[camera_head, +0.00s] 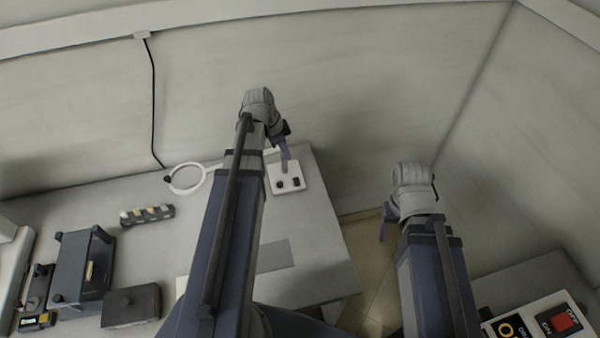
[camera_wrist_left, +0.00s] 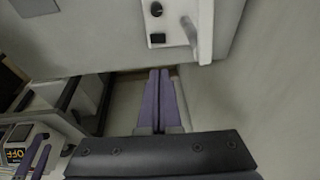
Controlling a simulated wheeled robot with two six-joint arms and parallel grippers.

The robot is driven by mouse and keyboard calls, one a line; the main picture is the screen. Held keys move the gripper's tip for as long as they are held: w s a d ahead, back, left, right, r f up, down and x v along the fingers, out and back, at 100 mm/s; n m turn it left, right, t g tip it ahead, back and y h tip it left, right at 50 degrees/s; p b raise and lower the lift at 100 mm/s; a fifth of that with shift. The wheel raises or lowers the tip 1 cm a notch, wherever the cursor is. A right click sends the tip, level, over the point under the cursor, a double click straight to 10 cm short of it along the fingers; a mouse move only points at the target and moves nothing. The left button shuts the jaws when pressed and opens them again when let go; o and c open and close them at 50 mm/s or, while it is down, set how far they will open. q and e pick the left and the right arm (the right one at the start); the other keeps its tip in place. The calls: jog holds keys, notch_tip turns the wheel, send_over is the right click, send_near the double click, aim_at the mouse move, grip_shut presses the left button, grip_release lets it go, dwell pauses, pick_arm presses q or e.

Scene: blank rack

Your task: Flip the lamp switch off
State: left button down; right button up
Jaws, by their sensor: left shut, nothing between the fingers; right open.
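A white ring lamp (camera_head: 188,179) stands at the back of the grey table, partly hidden by my left arm. Its white base (camera_head: 287,171) lies near the table's right edge and carries two small dark controls. In the left wrist view the white base (camera_wrist_left: 205,40) shows a round black knob (camera_wrist_left: 156,9) and a black rectangular switch (camera_wrist_left: 157,39). My left gripper (camera_head: 286,168) is shut and empty. In the left wrist view its purple fingertips (camera_wrist_left: 159,71) appear below the switch, apart from it. My right gripper (camera_head: 384,225) is open and empty, right of the table.
Dark boxes (camera_head: 82,265) and a small block with several knobs (camera_head: 147,215) stand on the left of the table. A panel with a red switch (camera_head: 563,321) is at lower right. Walls rise behind and to the right.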

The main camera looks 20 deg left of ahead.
pick_arm(q)
jog(key=shift+w+d, duration=0.1)
jog(key=b, duration=1.2)
send_near(298, 179)
jog(key=x, duration=0.5)
jog(key=shift+w+d+f, duration=0.1)
jog(key=shift+d, duration=0.05)
jog(key=shift+w+f+b, duration=0.1)
jog(key=shift+f+b, duration=0.55)
jog(key=shift+b, duration=0.15)
